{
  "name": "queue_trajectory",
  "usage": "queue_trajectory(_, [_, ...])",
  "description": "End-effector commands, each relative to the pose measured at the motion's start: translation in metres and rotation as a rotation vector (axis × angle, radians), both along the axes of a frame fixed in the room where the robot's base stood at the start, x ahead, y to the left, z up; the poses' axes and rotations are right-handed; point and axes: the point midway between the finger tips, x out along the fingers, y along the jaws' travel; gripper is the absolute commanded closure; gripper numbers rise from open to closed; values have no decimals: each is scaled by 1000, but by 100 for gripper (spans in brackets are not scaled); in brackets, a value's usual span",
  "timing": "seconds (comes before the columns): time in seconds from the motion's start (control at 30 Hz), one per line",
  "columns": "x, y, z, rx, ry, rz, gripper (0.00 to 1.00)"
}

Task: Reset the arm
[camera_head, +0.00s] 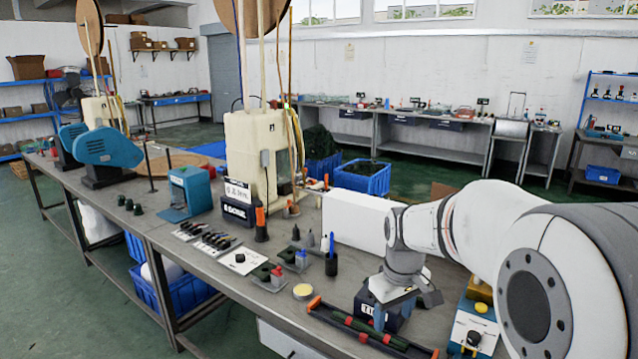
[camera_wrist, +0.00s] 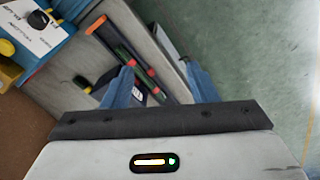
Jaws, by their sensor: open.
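My gripper (camera_head: 392,300) hangs at the end of my white arm over the near right part of the workbench (camera_head: 290,320). In the wrist view its two blue fingers (camera_wrist: 160,82) are spread apart, with nothing seen gripped between them. A dark box with a white label (camera_head: 402,318) stands right under or beside the fingers; whether they touch it I cannot tell. A black tray with orange ends (camera_head: 358,330) holds a red and green rod-like tool in front of the gripper. The tray also shows beyond the fingers in the wrist view (camera_wrist: 125,52).
A white box (camera_head: 355,220) stands behind the gripper. A blue and white control box (camera_head: 474,325) with a yellow knob is to the right. A pen cup (camera_head: 331,262), small bottles and a cream-coloured machine (camera_head: 250,150) stand along the bench. Floor is clear at left.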

Motion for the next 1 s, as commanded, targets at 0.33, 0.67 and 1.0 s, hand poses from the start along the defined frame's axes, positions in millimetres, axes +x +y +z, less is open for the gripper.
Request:
queue_trajectory(0.33, [-136,-1,16,47,-78,-311,47])
queue_trajectory(0.67, [-190,-2,3,74,-106,-450,47])
queue_trajectory(1.0, [-191,-2,3,75,-106,-453,47])
